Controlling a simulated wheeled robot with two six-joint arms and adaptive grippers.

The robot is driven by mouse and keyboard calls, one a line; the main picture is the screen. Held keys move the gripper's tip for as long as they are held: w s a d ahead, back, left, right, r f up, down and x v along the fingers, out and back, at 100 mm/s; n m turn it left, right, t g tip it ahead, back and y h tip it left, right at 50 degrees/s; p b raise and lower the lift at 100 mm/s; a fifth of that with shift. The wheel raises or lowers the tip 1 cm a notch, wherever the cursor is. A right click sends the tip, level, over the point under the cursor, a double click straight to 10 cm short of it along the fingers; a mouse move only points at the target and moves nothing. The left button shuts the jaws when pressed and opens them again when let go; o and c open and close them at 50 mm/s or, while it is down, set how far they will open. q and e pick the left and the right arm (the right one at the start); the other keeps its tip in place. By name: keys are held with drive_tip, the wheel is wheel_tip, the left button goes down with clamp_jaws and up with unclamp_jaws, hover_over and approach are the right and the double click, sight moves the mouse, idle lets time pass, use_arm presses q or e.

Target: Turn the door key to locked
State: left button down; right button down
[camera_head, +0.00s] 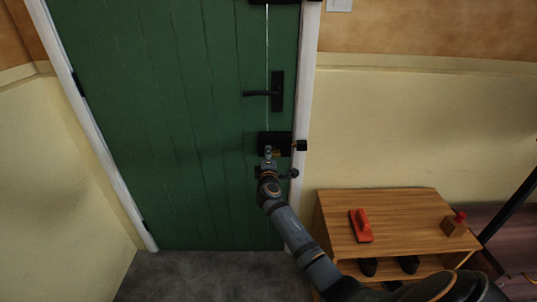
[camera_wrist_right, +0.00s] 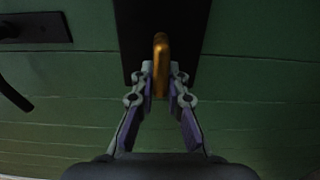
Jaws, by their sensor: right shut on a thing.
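The green door (camera_head: 170,110) stands closed in its white frame in the head view. A black lock box (camera_head: 283,141) sits on it below the black lever handle (camera_head: 276,92). In the right wrist view, the brass key (camera_wrist_right: 161,52) stands out in front of the black lock plate (camera_wrist_right: 190,22). My right gripper (camera_wrist_right: 161,88) is shut on the key, one finger on each side of it. In the head view my right gripper (camera_head: 269,160) is at the lock box and hides most of the key. My left gripper is not in view.
A wooden bench (camera_head: 390,200) stands right of the door, with a red-handled brush (camera_head: 361,225) and a wooden block with a red top (camera_head: 454,224) on it. Dark shoes (camera_head: 408,264) are on its lower shelf. The grey floor (camera_head: 200,277) before the door looks clear.

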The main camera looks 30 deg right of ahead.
drive_tip(key=shift+f, duration=0.1)
drive_tip(key=c, duration=1.4)
unclamp_jaws()
drive_tip(key=shift+o, duration=0.2)
drive_tip(key=shift+s+a, duration=0.1)
drive_tip(key=v, duration=1.1)
drive_tip(key=shift+s+a, duration=0.15)
drive_tip(key=shift+s, duration=0.2)
